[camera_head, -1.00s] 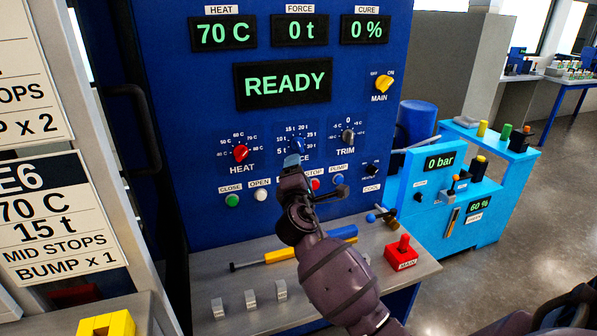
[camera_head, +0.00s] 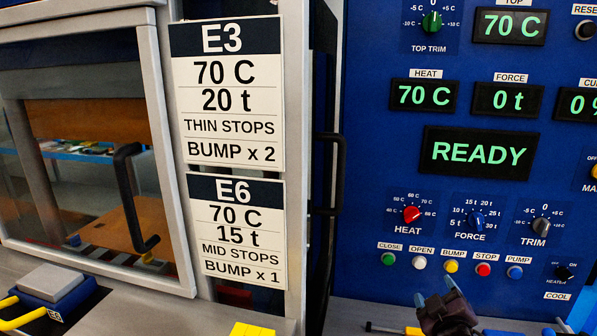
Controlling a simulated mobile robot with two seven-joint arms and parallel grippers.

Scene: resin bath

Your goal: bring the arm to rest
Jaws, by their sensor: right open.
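My right gripper (camera_head: 436,299) shows at the bottom edge, right of the middle, in front of the blue control panel (camera_head: 378,160). It is open with nothing visible between its fingers. It is below the row of push buttons and apart from the blue FORCE knob (camera_head: 478,221). Most of my right arm is cut off by the frame's lower edge. My left gripper is not in view.
The panel display (camera_head: 479,153) reads READY, with 70 C and 0 t above. The red HEAT knob (camera_head: 411,214) and several buttons are close above my gripper. Left are the E3 card (camera_head: 227,95), the E6 card (camera_head: 237,230) and a framed door with a black handle (camera_head: 130,195).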

